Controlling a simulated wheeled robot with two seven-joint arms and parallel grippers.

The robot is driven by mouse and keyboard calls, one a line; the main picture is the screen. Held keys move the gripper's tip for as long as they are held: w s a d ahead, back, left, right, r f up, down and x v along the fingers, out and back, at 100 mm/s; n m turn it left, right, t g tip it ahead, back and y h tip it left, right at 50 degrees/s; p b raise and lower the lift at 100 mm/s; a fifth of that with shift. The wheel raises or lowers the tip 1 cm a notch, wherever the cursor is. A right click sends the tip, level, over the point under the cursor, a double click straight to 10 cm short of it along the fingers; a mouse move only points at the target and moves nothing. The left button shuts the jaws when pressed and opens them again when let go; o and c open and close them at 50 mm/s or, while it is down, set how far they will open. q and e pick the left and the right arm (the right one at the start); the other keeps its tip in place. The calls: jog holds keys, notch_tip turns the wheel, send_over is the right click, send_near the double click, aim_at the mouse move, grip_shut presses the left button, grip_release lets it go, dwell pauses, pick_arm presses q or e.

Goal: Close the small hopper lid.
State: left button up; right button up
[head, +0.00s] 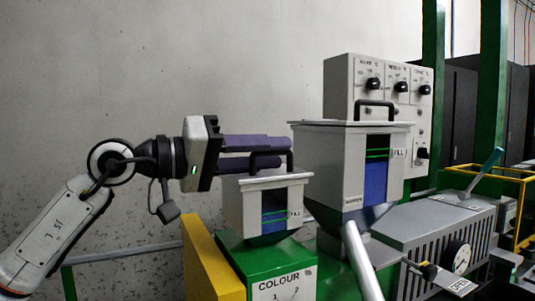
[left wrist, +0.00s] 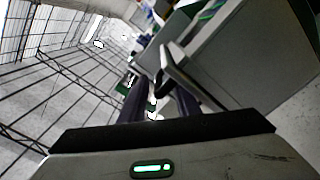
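The small hopper (head: 262,208) is a pale box with a blue-and-green window, standing on a green base. Its lid (head: 240,181) lies across the top, looking nearly flat; I cannot tell whether it is fully seated. A black loop handle (head: 270,153) stands on the lid. My left gripper (head: 284,150) comes in level from the left, its two dark purple fingers apart, behind the handle in the head view. My right gripper is not in view.
A larger hopper (head: 352,165) with its own handled lid stands close on the right. Behind it is a control box (head: 378,75) with black knobs. A yellow panel (head: 206,262) and a grey machine (head: 430,235) flank the base. The wall side at left is free.

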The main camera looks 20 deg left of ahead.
pick_arm(q)
jog(key=shift+s+d+f, duration=0.15)
jog(key=shift+d+f, duration=0.15)
jog(key=shift+f, duration=0.05)
jog(key=shift+s+a+f, duration=0.15)
jog(key=shift+s+a, duration=0.1)
jog(key=shift+a, duration=0.2)
jog(key=r+b+v, duration=0.1)
jog(key=b+v, duration=0.1)
jog(key=v, duration=0.7)
jog(key=shift+a, duration=0.25)
jog(key=shift+s, duration=0.1)
